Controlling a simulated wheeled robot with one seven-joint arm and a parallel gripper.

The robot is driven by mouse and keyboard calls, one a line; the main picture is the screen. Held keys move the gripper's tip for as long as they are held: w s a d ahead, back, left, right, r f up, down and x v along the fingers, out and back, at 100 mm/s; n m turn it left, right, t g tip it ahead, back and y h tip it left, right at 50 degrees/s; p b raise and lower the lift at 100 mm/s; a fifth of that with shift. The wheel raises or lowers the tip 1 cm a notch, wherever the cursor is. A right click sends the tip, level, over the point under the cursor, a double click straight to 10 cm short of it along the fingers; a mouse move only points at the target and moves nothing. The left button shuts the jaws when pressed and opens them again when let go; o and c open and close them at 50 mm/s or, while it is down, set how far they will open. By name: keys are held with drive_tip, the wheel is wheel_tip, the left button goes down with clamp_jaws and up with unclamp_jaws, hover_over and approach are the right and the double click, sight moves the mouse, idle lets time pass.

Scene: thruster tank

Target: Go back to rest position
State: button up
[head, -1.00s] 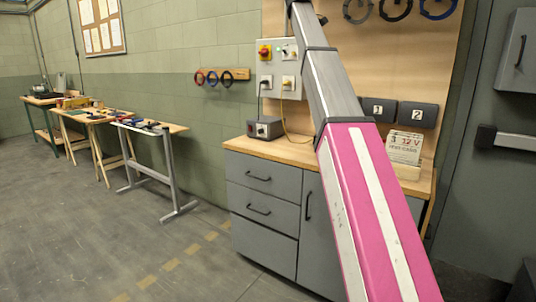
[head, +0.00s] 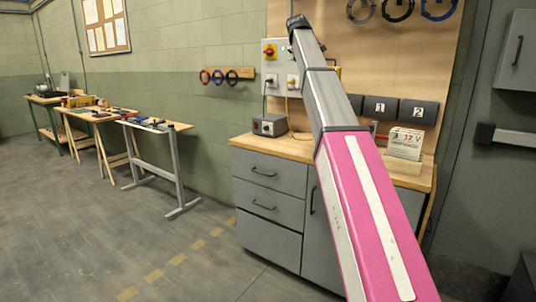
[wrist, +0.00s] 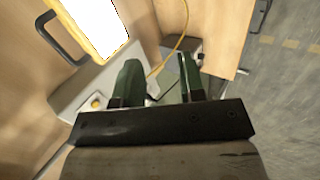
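My gripper (wrist: 158,80) shows in the wrist view as two dark green fingers. They stand apart with nothing held between them. Beyond them are a grey box with a yellow button (wrist: 97,103) and a yellow cable (wrist: 170,55). In the head view my pink and grey arm reaches up in front of the workbench and the wooden back panel. Its far end is near the grey wall box with a red and yellow switch (head: 269,50). My gripper's fingers cannot be made out in the head view.
A grey cabinet with a wooden top (head: 270,146) stands ahead, holding a small grey box (head: 269,125) and a 12 V card (head: 405,144). Black bins (head: 380,109) sit behind. In the wrist view a bright yellow-framed panel (wrist: 97,22) is close. Open floor (head: 110,225) lies left.

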drive_tip(key=s+d+f+m+g+y, duration=0.1)
drive_tip(key=s+f, duration=0.3)
drive_tip(key=f, duration=1.1)
drive_tip(key=s+f+m+g, duration=0.15)
drive_tip(key=s+f, duration=0.25)
drive_tip(key=f, duration=1.1)
drive_tip(key=s+d+f+m+y, duration=0.15)
drive_tip(key=s+f, duration=0.25)
drive_tip(key=f, duration=1)
drive_tip(key=s+f+m+g+y, duration=0.1)
drive_tip(key=s+f+m+g, duration=0.2)
drive_tip(key=s+f, duration=2.4)
drive_tip(key=m, duration=0.3)
drive_tip(key=shift+s+a+f+y, duration=0.2)
drive_tip(key=shift+s+f+y, duration=0.1)
drive_tip(key=shift+f+y, duration=0.1)
